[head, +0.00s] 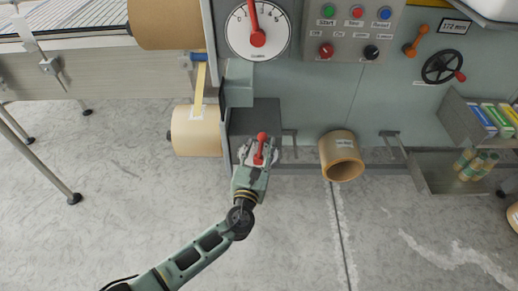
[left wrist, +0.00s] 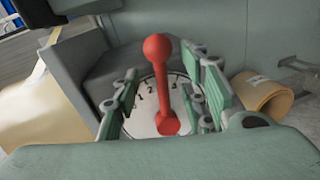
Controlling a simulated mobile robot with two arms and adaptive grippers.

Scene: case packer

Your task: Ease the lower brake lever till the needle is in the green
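The lower brake lever (head: 261,148) is red with a ball end and stands over a small white numbered dial, low on the machine. My left gripper (head: 258,154) is at this lever. In the left wrist view the lever (left wrist: 162,85) rises from the dial face (left wrist: 143,122), its ball up and tilted a little left. The left gripper's fingers (left wrist: 163,100) are spread on both sides of the lever, with gaps showing. My right gripper is out of view.
A brown paper roll (head: 196,138) with tape hanging to it is left of the lever. A cardboard core (head: 341,158) is to its right. A button panel (head: 353,32), an orange lever (head: 415,41) and a black handwheel (head: 441,67) are higher right.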

